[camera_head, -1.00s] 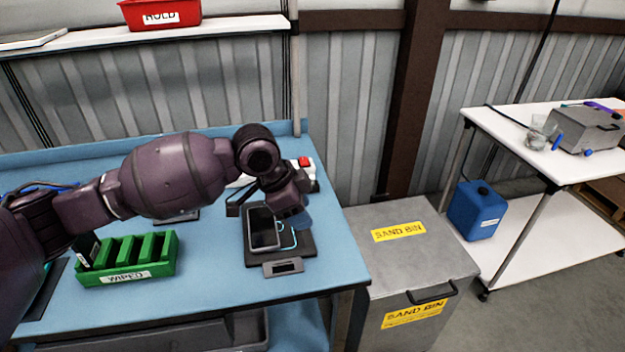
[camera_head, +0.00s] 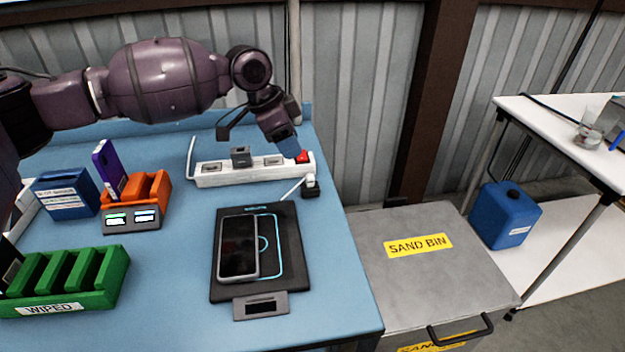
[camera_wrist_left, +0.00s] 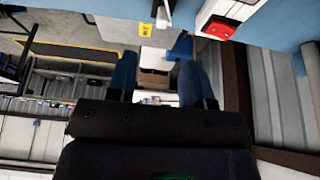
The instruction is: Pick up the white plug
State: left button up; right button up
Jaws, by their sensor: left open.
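The white plug (camera_head: 310,181) is small and sits upright on a small black block near the right edge of the blue table, just in front of the power strip's right end. A small white shape at the top of the left wrist view may be the plug, but I cannot be sure. My left gripper (camera_head: 284,143) is open and empty, above the power strip's red-switch end and behind the plug, apart from it. Its two blue fingers also show spread in the left wrist view (camera_wrist_left: 157,75). My right gripper is out of view.
The white power strip (camera_head: 255,170) with a grey plug (camera_head: 240,155) lies at the back. A phone (camera_head: 238,247) rests on a black charging pad (camera_head: 285,265) in front. Green (camera_head: 65,280) and orange (camera_head: 150,190) racks stand left. A sand bin (camera_head: 430,275) is right of the table.

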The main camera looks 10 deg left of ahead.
pick_arm(q)
send_over(309, 175)
jog(key=s+a, duration=0.2)
jog(key=f, duration=0.4)
jog(key=shift+w+f+b, duration=0.15)
jog(key=shift+w+b, duration=0.1)
jog(key=shift+b, duration=0.05)
jog(key=shift+w+b+x, duration=0.15)
jog(key=shift+b+x, duration=0.15)
jog(key=shift+x, duration=1.05)
jog(key=shift+w+b+x, duration=0.15)
jog(key=shift+b+x, duration=0.1)
jog(key=shift+x, duration=1.1)
jog(key=shift+c, duration=0.5)
grip_shut()
